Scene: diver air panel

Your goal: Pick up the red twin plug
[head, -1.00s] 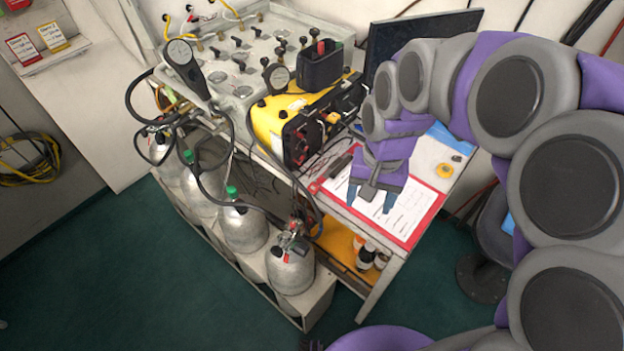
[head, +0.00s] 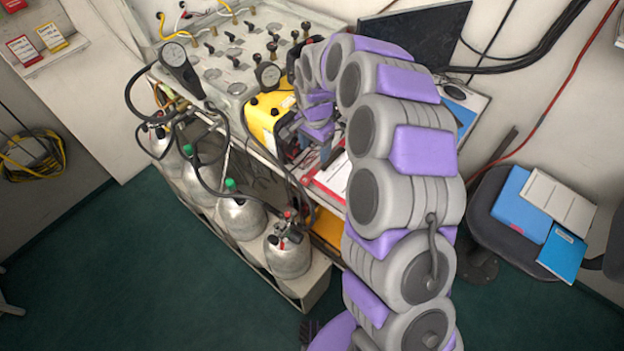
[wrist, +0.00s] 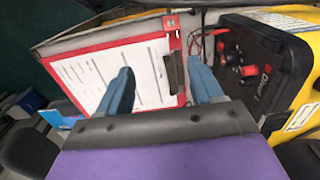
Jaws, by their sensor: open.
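The black front panel (wrist: 265,75) of the yellow case lies to the right in the wrist view. Red pieces stand out on it: one larger red piece (wrist: 248,71) looks like the red twin plug, with another red piece close by at its upper left. I cannot tell their exact shape. My gripper (wrist: 161,75) is open and empty, its two blue fingers in front of the clipboard, left of the red pieces. In the head view my gripper (head: 326,152) is beside the yellow case (head: 262,122); my arm hides much of the case and the plug.
A red-edged clipboard (wrist: 174,40) with a white sheet lies beside the case. Gas cylinders (head: 241,220) with black hoses stand at the front left. A valve panel (head: 235,60) is behind. A chair (head: 490,205) with blue folders stands at the right.

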